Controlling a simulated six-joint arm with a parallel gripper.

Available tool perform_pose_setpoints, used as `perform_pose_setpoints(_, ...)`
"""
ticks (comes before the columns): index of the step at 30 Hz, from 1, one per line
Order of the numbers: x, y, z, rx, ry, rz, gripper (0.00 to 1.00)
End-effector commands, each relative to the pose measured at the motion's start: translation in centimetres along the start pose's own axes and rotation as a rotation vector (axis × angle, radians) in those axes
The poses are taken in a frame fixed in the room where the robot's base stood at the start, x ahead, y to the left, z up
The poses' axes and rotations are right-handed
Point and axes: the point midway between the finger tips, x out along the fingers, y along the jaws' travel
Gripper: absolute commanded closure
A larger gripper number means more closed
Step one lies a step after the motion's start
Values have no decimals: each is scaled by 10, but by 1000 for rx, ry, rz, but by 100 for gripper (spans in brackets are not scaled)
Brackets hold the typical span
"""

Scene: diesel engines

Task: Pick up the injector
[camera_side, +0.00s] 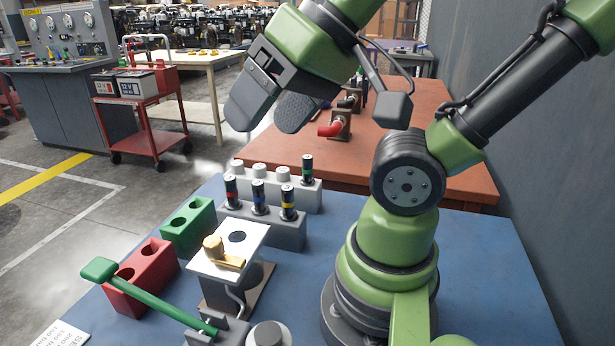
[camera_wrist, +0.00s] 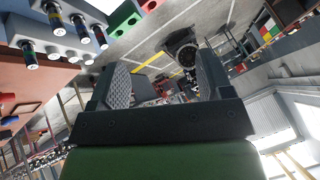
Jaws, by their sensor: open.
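Several dark injectors with coloured bands stand upright in grey holder blocks on the blue table. In the side view there are a red-banded one (camera_side: 231,191), a blue-banded one (camera_side: 258,196), a yellow-banded one (camera_side: 288,202) and, in the rear block, a green-banded one (camera_side: 307,169). My gripper (camera_side: 262,122) is open and empty, high above and behind the holders in the side view. Its two pads (camera_wrist: 163,82) are wide apart in the wrist view, with nothing between them.
A green block (camera_side: 188,228) and a red block (camera_side: 143,272) with holes stand left of a white-topped stand (camera_side: 229,262) with a brass part (camera_side: 214,247). A green-handled lever (camera_side: 150,296) is in front. An orange-brown table (camera_side: 420,150) stands behind.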

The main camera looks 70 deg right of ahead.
Motion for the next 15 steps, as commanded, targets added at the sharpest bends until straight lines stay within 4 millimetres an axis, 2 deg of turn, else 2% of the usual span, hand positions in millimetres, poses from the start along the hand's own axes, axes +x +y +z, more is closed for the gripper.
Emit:
perform_pose_setpoints(3, 0, 0, 0, 0, 0, 0, 27)
perform_pose_setpoints(5, 0, 0, 0, 0, 0, 0, 41)
perform_pose_setpoints(6, 0, 0, 0, 0, 0, 0, 44)
perform_pose_setpoints(15, 1, 1, -4, 36, -2, 13, 44)
